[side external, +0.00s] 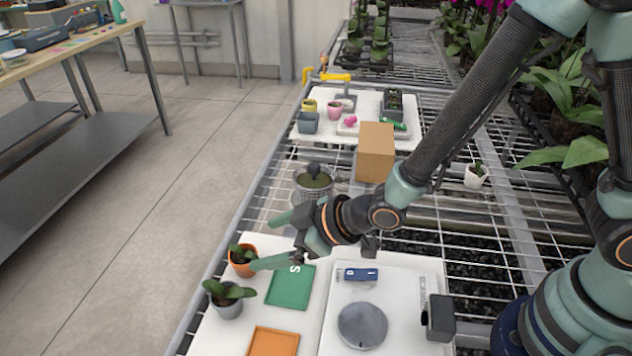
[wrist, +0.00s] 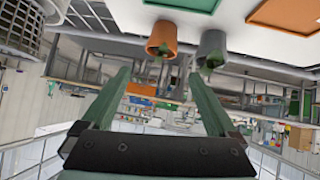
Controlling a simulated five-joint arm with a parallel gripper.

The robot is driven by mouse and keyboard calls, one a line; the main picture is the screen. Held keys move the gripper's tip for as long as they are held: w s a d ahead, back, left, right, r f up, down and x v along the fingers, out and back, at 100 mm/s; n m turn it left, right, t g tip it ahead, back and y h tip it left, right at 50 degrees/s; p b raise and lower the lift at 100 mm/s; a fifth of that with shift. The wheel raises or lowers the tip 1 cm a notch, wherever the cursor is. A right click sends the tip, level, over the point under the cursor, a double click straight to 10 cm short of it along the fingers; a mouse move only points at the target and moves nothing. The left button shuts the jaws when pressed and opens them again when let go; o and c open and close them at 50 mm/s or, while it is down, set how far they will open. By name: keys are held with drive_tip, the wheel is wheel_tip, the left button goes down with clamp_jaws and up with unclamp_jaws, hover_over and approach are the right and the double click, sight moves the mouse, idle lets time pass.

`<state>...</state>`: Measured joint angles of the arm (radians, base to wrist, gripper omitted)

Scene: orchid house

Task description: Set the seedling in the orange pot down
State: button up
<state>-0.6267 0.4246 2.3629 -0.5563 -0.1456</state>
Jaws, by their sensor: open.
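The orange pot (side external: 243,269) with its green seedling (side external: 241,252) stands upright on the white board, near its left edge. It also shows in the wrist view (wrist: 162,42), just beyond the fingertips. My gripper (side external: 260,243) is open and empty, its two green fingers spread and pointing left toward the orange pot. One fingertip is close to the pot's rim in the side view; I cannot tell whether it touches. A green square tray (side external: 291,286) marked S lies right of the pot.
A grey pot (side external: 227,308) with a seedling stands close beside the orange pot. An orange tray (side external: 272,342) and a scale with a round grey plate (side external: 362,325) lie on the board. A wire basket (side external: 313,187) and a cardboard box (side external: 375,152) stand behind my gripper.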

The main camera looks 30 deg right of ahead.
drive_tip(key=s+d+r+m+g+h, duration=0.1)
drive_tip(key=d+r+m+h, duration=0.15)
drive_tip(key=d+r, duration=0.6)
drive_tip(key=d+r+m+h, duration=0.2)
drive_tip(key=d+r+m, duration=0.25)
drive_tip(key=d, duration=0.75)
drive_tip(key=s+d+r+m+g+h, duration=0.1)
drive_tip(key=s+d+r, duration=0.2)
drive_tip(key=s+d, duration=0.3)
drive_tip(key=shift+s+d+r+m+g+h, duration=0.35)
drive_tip(key=shift+s+d+m+g, duration=0.05)
drive_tip(key=shift+s, duration=0.7)
